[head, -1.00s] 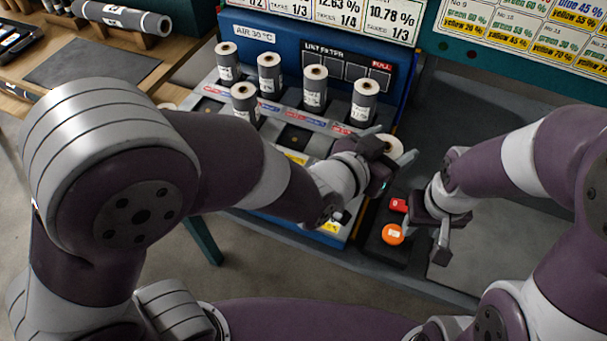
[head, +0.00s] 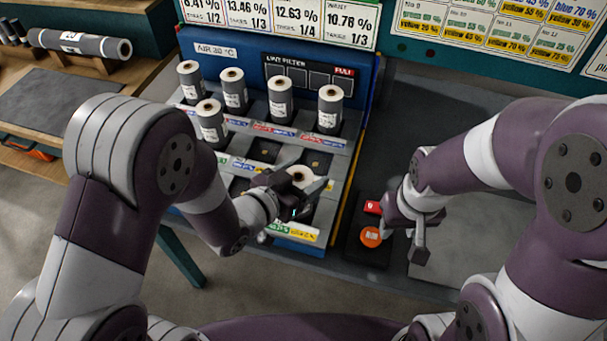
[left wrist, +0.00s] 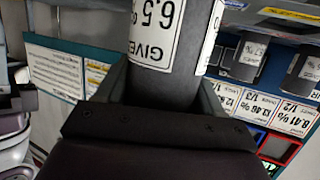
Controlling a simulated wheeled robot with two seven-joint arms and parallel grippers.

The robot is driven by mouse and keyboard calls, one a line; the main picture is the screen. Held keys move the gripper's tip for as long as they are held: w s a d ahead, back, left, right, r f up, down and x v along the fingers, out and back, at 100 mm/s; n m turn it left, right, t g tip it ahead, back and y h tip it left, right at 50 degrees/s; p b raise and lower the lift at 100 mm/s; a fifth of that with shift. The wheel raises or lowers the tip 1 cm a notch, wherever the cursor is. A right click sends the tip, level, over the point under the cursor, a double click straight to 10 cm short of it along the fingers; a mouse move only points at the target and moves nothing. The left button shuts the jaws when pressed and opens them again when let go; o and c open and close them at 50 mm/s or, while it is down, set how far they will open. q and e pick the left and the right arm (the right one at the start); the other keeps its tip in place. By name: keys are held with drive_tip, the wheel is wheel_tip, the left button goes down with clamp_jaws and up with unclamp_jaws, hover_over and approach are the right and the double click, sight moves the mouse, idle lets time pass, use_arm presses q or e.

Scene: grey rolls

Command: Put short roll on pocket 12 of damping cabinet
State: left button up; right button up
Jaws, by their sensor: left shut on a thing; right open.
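The short roll (head: 299,174) is grey with a pale top. My left gripper (head: 304,179) is shut on it, above the front right part of the blue damping cabinet (head: 362,100). In the left wrist view the roll (left wrist: 172,85) shows a white label with "GIVEN" and "6.5 %" between the fingers. Its lower end is hidden in the head view, so I cannot tell whether it touches a pocket. My right gripper (head: 407,222) is open and empty, right of the cabinet. Pocket numbers are too small to read.
Several labelled grey rolls (head: 280,100) stand upright in the cabinet's rear pockets, and one roll (head: 211,124) stands further forward at left. Middle pockets (head: 265,150) look empty. A box with an orange button (head: 371,237) is at right. A long roll (head: 80,43) lies on the left bench.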

use_arm(q)
drive_tip(key=o, duration=1.2)
drive_tip(key=shift+f, duration=0.1)
drive_tip(key=shift+s+a+r, duration=0.1)
drive_tip(key=shift+a+r, duration=0.05)
drive_tip(key=shift+r, duration=0.1)
drive_tip(key=p+v, duration=0.1)
drive_tip(key=v, duration=1.1)
drive_tip(key=w+a+f+y, duration=0.1)
drive_tip(key=a, duration=0.1)
drive_tip(key=w+a+f+n+g+y, duration=0.1)
drive_tip(key=a+y, duration=0.1)
drive_tip(key=w+a+f+n+y, duration=0.1)
drive_tip(key=w+a+y, duration=0.1)
drive_tip(key=shift+f+g, duration=0.35)
drive_tip(key=shift+g, duration=0.05)
drive_tip(key=s+a+n+g+y, duration=0.1)
drive_tip(key=s+n+g, duration=0.1)
drive_tip(key=s+a+n+g+y, duration=0.2)
drive_tip(key=g, duration=0.1)
drive_tip(key=s+a+n+g+y, duration=0.1)
drive_tip(key=s+a+g, duration=0.1)
drive_tip(key=g, duration=0.1)
drive_tip(key=shift+a+f+n, duration=0.2)
drive_tip(key=shift+f+n, duration=0.05)
drive_tip(key=shift+n, duration=0.15)
